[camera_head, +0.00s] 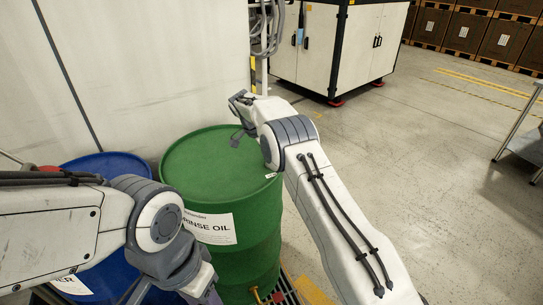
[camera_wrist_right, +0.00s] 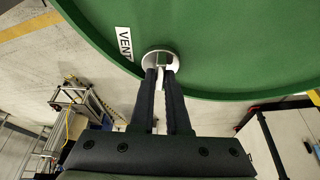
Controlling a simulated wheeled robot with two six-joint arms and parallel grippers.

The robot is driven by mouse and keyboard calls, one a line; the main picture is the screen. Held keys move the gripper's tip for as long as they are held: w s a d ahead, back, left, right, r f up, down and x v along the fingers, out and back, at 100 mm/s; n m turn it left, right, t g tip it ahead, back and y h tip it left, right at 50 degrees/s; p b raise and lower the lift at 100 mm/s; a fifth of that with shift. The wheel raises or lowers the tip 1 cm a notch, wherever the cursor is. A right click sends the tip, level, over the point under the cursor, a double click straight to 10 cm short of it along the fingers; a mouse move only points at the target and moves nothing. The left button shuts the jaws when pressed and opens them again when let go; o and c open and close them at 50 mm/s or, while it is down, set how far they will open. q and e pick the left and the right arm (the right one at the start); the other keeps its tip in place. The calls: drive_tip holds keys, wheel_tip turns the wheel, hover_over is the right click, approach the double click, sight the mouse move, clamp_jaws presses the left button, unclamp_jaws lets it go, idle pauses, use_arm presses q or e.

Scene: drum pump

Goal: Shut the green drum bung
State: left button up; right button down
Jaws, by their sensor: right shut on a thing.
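The green drum (camera_head: 222,160) stands upright, with a white "RINSE OIL" label (camera_head: 210,228) on its side. In the right wrist view its green top (camera_wrist_right: 220,45) fills the upper part. A round silver bung (camera_wrist_right: 150,56) sits near the rim, beside a white "VENT" tag (camera_wrist_right: 124,42). My right gripper (camera_wrist_right: 160,74) is shut on the bung's raised middle part.
A blue drum (camera_head: 110,165) stands left of the green one, partly hidden by my left arm. A pale wall is behind. A white cabinet (camera_head: 325,45) stands at the back. A metal table (camera_head: 525,145) is at the right edge. Open floor lies at the right.

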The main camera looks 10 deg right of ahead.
drive_tip(key=c, duration=0.9)
unclamp_jaws()
drive_tip(key=v, duration=1)
drive_tip(key=shift+r, duration=0.2)
drive_tip(key=shift+a, duration=0.1)
